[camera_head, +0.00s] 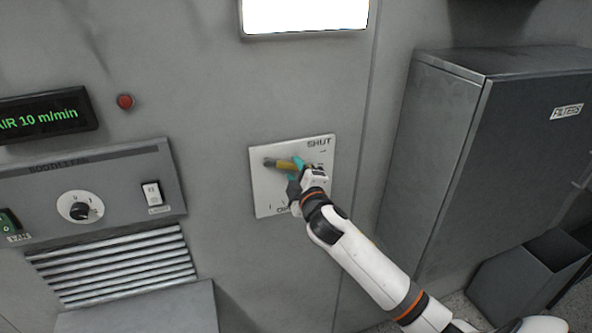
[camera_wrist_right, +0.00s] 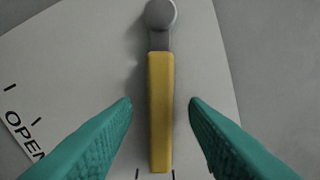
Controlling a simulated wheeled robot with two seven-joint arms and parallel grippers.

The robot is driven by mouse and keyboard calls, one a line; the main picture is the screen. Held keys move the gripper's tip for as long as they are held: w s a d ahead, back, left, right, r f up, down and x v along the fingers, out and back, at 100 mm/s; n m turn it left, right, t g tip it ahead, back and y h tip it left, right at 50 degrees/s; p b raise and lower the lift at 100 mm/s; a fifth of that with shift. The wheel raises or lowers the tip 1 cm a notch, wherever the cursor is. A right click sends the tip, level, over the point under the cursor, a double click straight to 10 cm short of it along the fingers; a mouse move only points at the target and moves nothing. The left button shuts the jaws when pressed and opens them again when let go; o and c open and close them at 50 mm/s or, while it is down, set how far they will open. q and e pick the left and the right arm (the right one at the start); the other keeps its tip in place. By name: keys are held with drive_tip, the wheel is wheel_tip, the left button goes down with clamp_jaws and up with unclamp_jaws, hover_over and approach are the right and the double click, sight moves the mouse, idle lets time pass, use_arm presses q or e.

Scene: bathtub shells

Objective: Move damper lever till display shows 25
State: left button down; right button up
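The damper lever (camera_head: 286,165) has a yellow handle and a grey pivot, on a pale plate (camera_head: 262,200) marked SHUT at the top and with a partly hidden word at the bottom. Its handle points right from the pivot. In the right wrist view the yellow handle (camera_wrist_right: 160,110) lies between the teal fingers of my right gripper (camera_wrist_right: 160,106), with a gap on both sides. The right gripper (camera_head: 297,174) is open around the lever and hides part of the plate. The display (camera_head: 45,117) reads AIR 10 m/min in green. My left gripper is out of view.
A red round button or lamp (camera_head: 125,101) sits beside the display. Below is a panel with a round knob (camera_head: 79,208) and a white switch (camera_head: 152,193), above a vent grille (camera_head: 115,265). A grey FILTERS cabinet (camera_head: 500,150) and an open bin (camera_head: 520,280) stand at right.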

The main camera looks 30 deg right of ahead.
clamp_jaws()
drive_tip(key=f+m+b, duration=0.1)
drive_tip(key=m, duration=0.1)
drive_tip(key=a+f+m+b, duration=0.1)
drive_tip(key=m, duration=0.1)
drive_tip(key=shift+w+a, duration=0.1)
drive_tip(key=shift+w, duration=0.1)
idle(0.3)
unclamp_jaws()
